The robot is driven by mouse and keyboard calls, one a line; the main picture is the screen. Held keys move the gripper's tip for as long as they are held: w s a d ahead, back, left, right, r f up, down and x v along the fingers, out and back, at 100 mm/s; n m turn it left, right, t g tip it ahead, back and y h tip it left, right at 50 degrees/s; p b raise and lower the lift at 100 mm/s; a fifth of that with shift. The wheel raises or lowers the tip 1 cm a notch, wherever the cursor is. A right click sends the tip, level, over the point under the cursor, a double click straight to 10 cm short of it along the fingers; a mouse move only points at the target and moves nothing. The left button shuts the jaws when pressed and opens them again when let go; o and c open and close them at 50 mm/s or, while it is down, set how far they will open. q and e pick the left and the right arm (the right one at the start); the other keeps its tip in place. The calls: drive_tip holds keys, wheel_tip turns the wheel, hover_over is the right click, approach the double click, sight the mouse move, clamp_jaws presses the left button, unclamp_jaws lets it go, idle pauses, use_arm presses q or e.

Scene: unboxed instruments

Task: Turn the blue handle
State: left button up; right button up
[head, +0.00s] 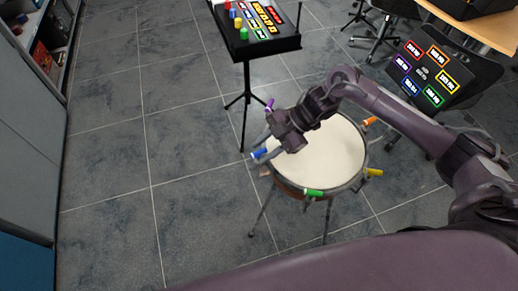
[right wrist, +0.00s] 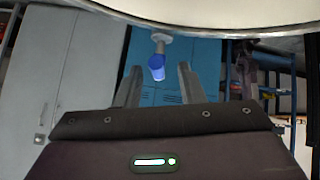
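The blue handle (head: 259,153) sticks out from the left rim of a drum (head: 318,160) on a stand. My right gripper (head: 262,146) reaches over the drum from the right, with its fingers close to the blue handle. In the right wrist view the blue handle (right wrist: 157,66) lies between the two spread fingers, a little beyond their tips, below the pale drum edge (right wrist: 200,15). The fingers are open, and no contact with the handle shows. My left gripper is not in view.
Purple (head: 269,104), orange (head: 370,121), yellow (head: 374,172) and green (head: 313,193) handles ring the drum. A black stand (head: 240,45) with coloured pieces stands behind it. The floor at left is clear, up to grey cabinets (head: 30,130).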

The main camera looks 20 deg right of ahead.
drive_tip(key=shift+w+a+f, duration=0.15)
drive_tip(key=shift+a+f, duration=0.3)
drive_tip(key=shift+a, duration=0.05)
drive_tip(key=shift+a+f, duration=0.2)
drive_tip(key=shift+f, duration=0.05)
drive_tip(key=shift+a+f, duration=0.1)
drive_tip(key=shift+f, duration=0.05)
drive_tip(key=c, duration=0.7)
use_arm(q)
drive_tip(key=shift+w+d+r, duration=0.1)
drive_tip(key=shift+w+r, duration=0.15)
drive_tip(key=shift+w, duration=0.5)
use_arm(e)
clamp_jaws()
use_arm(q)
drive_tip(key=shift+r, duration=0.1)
